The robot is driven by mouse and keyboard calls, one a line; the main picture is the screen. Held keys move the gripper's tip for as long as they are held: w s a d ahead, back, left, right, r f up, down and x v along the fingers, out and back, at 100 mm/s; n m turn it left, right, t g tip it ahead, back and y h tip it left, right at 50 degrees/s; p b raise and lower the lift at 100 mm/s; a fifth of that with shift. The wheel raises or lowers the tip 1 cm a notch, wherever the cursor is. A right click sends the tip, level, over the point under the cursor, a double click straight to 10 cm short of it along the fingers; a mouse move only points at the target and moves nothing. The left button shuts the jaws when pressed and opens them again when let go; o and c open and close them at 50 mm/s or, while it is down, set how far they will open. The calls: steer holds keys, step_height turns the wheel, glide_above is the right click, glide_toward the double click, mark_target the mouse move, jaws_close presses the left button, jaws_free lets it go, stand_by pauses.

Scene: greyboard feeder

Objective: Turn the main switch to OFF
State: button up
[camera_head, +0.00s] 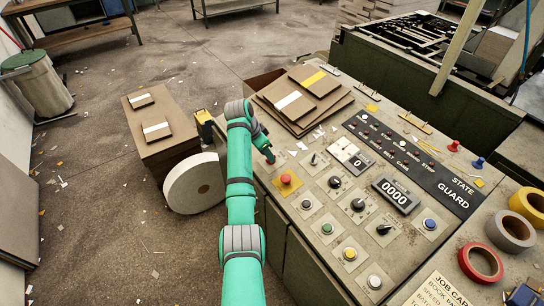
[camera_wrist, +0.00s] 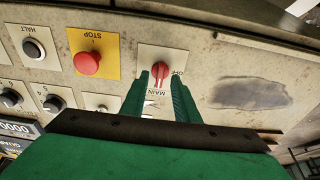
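The main switch is a red rotary knob (camera_wrist: 160,71) on a pale plate, with upside-down MAIN and OFF lettering in the wrist view. OFF is at the knob's right and MAIN is below it. The knob's dark line runs roughly up and down in the picture. My gripper (camera_wrist: 160,78) is open, its two green fingers apart with the knob showing between their tips. I cannot tell whether they touch it. In the head view my gripper (camera_head: 268,157) points down at the panel's near left corner and hides the switch.
A red STOP button (camera_wrist: 88,63) on a yellow plate sits close beside the switch, with the HALT button (camera_wrist: 33,48) beyond. The STOP button also shows in the head view (camera_head: 287,179). Stacked boards (camera_head: 300,100) lie behind my gripper. Several knobs and buttons fill the panel.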

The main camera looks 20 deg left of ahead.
steer(key=shift+x, duration=0.85)
